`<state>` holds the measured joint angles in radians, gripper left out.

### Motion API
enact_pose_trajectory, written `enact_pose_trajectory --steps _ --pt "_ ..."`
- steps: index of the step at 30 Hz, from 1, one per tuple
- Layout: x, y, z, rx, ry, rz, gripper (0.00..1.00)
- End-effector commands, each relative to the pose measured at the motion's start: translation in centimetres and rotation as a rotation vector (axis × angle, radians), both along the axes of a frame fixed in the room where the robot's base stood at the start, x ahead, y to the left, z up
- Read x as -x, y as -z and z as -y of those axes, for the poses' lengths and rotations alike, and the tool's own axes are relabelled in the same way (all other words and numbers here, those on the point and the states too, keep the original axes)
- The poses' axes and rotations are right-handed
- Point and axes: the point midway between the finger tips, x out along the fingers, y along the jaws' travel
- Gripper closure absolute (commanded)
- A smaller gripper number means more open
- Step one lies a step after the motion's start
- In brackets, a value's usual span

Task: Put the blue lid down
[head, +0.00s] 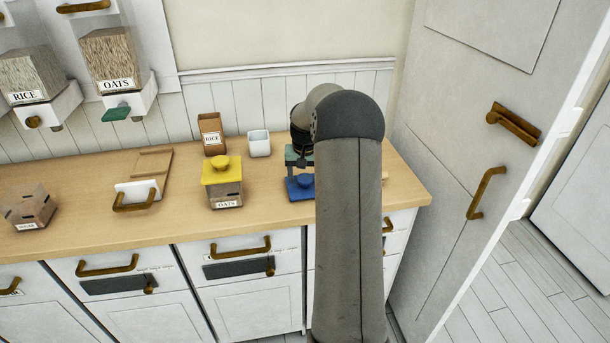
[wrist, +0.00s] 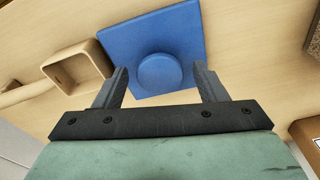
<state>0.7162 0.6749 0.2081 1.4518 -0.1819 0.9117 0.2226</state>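The blue lid (head: 300,187) is a flat square with a round knob. It appears to lie flat on the wooden counter, near its right end. It also shows in the wrist view (wrist: 150,32), with its knob between my fingers. My gripper (wrist: 161,82) is open. One finger stands on each side of the knob, with a visible gap at both sides. In the head view my gripper (head: 299,172) is just above the lid, pointing down, and my arm hides the counter to the right of it.
An oats box with a yellow lid (head: 221,172) stands left of the blue lid. A white cup (head: 259,143) and a rice box (head: 211,134) stand behind. An open tan container (wrist: 82,65) is close beside the lid in the wrist view. Bare counter (head: 270,208) lies in front.

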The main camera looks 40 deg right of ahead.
Motion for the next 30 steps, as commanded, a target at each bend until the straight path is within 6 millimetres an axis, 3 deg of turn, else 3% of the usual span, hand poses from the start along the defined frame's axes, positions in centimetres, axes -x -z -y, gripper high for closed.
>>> enact_pose_trajectory --steps 8,21,30 --pt "0.0 -1.3 0.0 0.002 0.0 0.002 0.35" --pt "0.9 -10.1 -0.7 0.003 -0.001 0.003 0.35" --pt "1.1 -12.3 -0.9 0.001 0.0 0.001 0.35"
